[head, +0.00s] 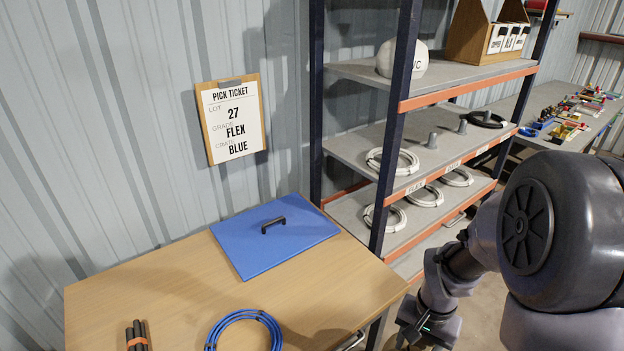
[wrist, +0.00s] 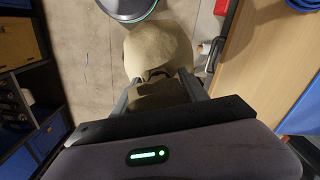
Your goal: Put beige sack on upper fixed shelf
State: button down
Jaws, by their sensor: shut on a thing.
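My gripper (wrist: 157,88) is shut on the beige sack (wrist: 158,48), with a finger on each side of its gathered neck in the wrist view. The sack's rounded body hangs beyond the fingers, over the concrete floor. In the head view my gripper (head: 428,328) is low at the bottom edge, beside the table, and the sack is not visible there. The shelf rack stands right of the table. Its highest visible shelf (head: 465,84) has an orange front edge and holds a white sack (head: 402,59) at its left and a wooden organiser (head: 487,35) farther right.
The middle shelf (head: 360,145) holds cable coils and grey pegs; the lower one holds white coils. The wooden table (head: 170,290) carries a blue lid (head: 275,236), a blue cable coil (head: 244,316) and dark rods (head: 137,336). A dark rack post (head: 394,130) stands at the front.

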jog(key=w+a+f+n+b, duration=0.3)
jog(key=w+a+n+b, duration=0.1)
jog(key=a, duration=0.4)
jog(key=n+b, duration=0.1)
jog(key=n, duration=0.1)
jog(key=shift+w+f+n, duration=0.35)
jog(key=shift+w+n, duration=0.05)
